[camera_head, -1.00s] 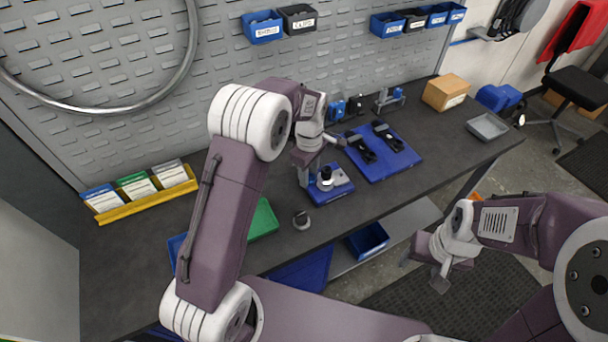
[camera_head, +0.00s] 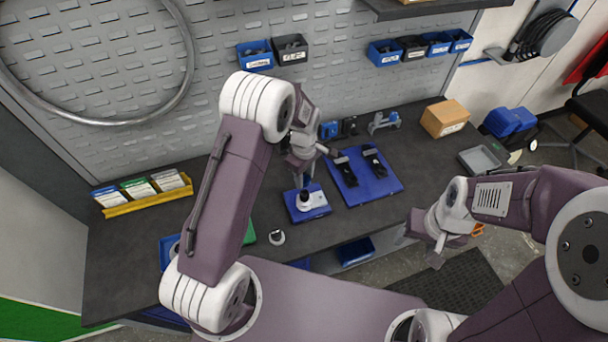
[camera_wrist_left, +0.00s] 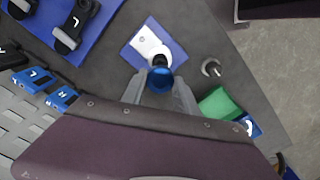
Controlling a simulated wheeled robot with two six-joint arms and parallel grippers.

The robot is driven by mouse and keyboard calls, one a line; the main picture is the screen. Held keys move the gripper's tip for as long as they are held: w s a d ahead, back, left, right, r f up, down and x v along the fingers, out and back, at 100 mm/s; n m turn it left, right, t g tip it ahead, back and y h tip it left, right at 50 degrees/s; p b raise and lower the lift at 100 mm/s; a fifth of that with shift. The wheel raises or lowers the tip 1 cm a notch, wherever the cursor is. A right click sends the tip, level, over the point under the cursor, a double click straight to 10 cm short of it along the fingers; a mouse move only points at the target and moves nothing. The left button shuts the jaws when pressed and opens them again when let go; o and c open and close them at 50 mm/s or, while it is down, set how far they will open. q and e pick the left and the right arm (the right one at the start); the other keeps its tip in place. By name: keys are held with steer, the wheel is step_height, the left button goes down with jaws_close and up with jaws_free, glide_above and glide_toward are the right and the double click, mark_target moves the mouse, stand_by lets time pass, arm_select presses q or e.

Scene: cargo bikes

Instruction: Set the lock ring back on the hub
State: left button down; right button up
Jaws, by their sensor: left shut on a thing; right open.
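My left gripper (camera_head: 302,180) reaches down over the blue hub stand (camera_head: 316,210). In the left wrist view its fingers (camera_wrist_left: 160,88) are shut on a round blue piece (camera_wrist_left: 160,79), which looks like the lock ring. The hub (camera_head: 304,198), pale with a dark top, stands upright on the stand. In the wrist view, the hub's white part (camera_wrist_left: 150,43) shows just beyond the blue piece, which hides some of it. I cannot tell whether they touch. My right gripper (camera_head: 436,250) is open and empty, off the bench's front edge.
A small round metal part (camera_head: 277,237) lies on the bench near its front edge. A blue mat (camera_head: 378,188) with black tools lies right of the stand. A yellow card rack (camera_head: 147,202) stands left. A cardboard box (camera_head: 444,118) and grey tray (camera_head: 480,160) stand right.

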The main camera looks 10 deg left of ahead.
mark_target(305, 194)
arm_select(q)
steer(key=shift+w+d+f, duration=0.15)
steer(key=shift+d+f, duration=0.05)
steer(key=shift+f, duration=0.25)
steer(key=shift+f+b, duration=0.35)
steer(key=shift+b, duration=0.15)
steer(key=shift+s+a+f+b, duration=0.15)
steer(key=shift+f+b, duration=0.35)
steer(key=shift+f, duration=0.1)
steer(key=shift+s+a+f+b, duration=0.1)
steer(key=shift+a+f+b, duration=0.05)
steer(key=shift+f+b, duration=0.4)
steer(key=shift+f, duration=0.35)
steer(key=shift+w+d+f+b, duration=0.2)
steer(key=shift+f+b, duration=0.3)
steer(key=shift+f, duration=0.05)
steer(key=shift+s+a+r, duration=0.1)
steer(key=shift+f, duration=0.55)
